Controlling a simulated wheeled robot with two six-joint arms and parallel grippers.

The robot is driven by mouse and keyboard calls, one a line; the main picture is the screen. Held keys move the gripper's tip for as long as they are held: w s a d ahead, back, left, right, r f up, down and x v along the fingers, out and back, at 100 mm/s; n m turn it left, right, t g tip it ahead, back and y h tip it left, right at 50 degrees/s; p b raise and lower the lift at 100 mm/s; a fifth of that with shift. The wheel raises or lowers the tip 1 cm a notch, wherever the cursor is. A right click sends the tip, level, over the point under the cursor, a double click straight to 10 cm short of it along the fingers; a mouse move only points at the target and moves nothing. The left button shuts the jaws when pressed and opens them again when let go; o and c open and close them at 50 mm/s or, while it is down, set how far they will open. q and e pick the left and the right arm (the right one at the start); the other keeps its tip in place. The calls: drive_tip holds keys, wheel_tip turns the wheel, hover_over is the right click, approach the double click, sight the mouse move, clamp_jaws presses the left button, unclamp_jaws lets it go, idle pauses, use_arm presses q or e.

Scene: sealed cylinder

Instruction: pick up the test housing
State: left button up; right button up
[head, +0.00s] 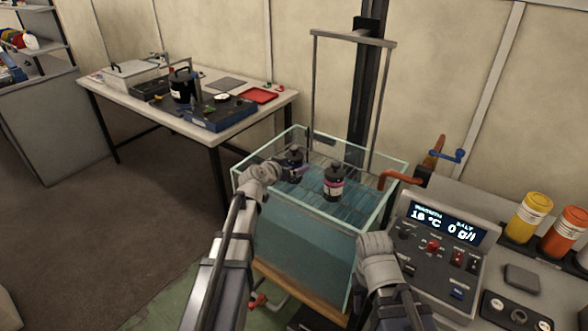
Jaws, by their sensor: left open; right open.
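A glass tank (300,252) of water stands in front of me with a wire rack (366,183) inside. A black cylinder with a pink-and-white label (334,184) stands upright on the rack. I cannot tell for sure which one is the test housing. My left gripper (292,171) reaches over the tank's left rim, close to the second cylinder; it is open, its fingers hard to make out. My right gripper (376,243) is open at the tank's front right corner, apart from both cylinders.
A metal lifting frame (314,95) rises behind the tank. A workbench (215,138) at the left holds a black handled container (181,87).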

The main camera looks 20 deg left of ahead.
use_arm(q)
clamp_jaws()
idle(0.7)
